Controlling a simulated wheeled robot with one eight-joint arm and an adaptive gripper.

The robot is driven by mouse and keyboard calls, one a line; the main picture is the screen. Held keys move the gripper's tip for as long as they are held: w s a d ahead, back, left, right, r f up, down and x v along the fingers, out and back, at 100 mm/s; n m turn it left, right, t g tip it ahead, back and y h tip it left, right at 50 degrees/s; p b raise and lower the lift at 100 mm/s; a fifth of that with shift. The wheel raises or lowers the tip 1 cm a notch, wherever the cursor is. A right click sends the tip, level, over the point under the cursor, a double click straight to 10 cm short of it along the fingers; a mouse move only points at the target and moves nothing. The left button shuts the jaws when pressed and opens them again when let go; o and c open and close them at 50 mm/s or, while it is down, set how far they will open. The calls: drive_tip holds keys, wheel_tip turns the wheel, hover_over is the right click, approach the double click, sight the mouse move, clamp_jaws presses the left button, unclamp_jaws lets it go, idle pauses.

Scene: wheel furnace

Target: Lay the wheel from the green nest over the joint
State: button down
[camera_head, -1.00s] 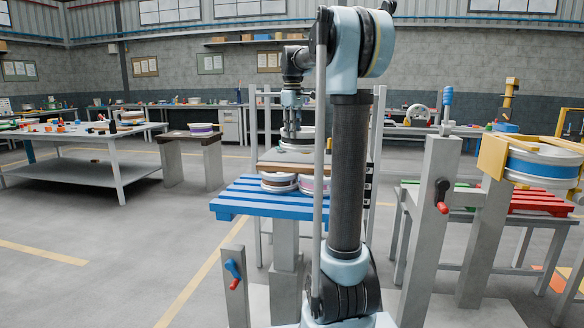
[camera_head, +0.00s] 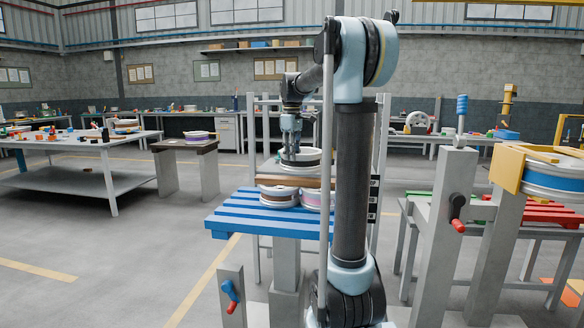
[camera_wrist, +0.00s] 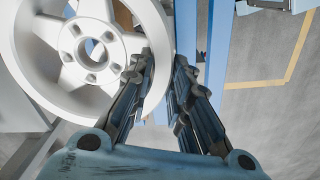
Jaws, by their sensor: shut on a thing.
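My gripper (camera_head: 290,148) is shut on the rim of a pale wheel (camera_head: 300,158) over the blue slatted stand. In the wrist view my gripper's fingers (camera_wrist: 165,95) straddle the rim of the spoked wheel (camera_wrist: 92,50). A brown board (camera_head: 294,183) lies across two wheels side by side, one with a brown band (camera_head: 279,196) and one with a purple band (camera_head: 312,204). The held wheel is just above or on this board; contact is unclear. The green slatted stand (camera_head: 424,202) is behind on the right, partly hidden by posts. My arm hides part of the stack.
The blue stand (camera_head: 245,220) has free slats at left. A grey post with a red handle (camera_head: 457,225) and a yellow bracket holding a blue-banded wheel (camera_head: 553,180) stand close at right. Red slats (camera_head: 535,213) lie behind. Open floor is at left.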

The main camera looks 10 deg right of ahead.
sight(292, 163)
drive_tip(key=shift+f, duration=2.15)
drive_tip(key=c, duration=1.5)
unclamp_jaws()
wheel_tip(292, 163, up, 12)
drive_tip(key=shift+s+a, duration=0.1)
drive_tip(key=s+d+f+m, duration=0.1)
drive_tip(key=s+f+m, duration=0.2)
drive_tip(key=s+f, duration=0.8)
drive_tip(key=s+d+f+m+t, duration=0.1)
drive_tip(key=s+f+m, duration=0.3)
drive_tip(key=s+f, duration=0.7)
drive_tip(key=s+d+f+m+t, duration=0.1)
drive_tip(key=s+d+f+m, duration=0.1)
drive_tip(key=s+f, duration=0.9)
drive_tip(key=shift+s+d+f+m, duration=0.15)
drive_tip(key=shift+s+m, duration=0.1)
drive_tip(key=shift+s, duration=0.55)
drive_tip(key=shift+s+d+m, duration=0.1)
drive_tip(key=shift+s+m, duration=0.1)
drive_tip(key=shift+s, duration=0.55)
drive_tip(key=shift+s+d+f+m, duration=0.15)
drive_tip(key=shift+s+m, duration=0.1)
drive_tip(key=shift+s, duration=0.55)
drive_tip(key=shift+r, duration=0.1)
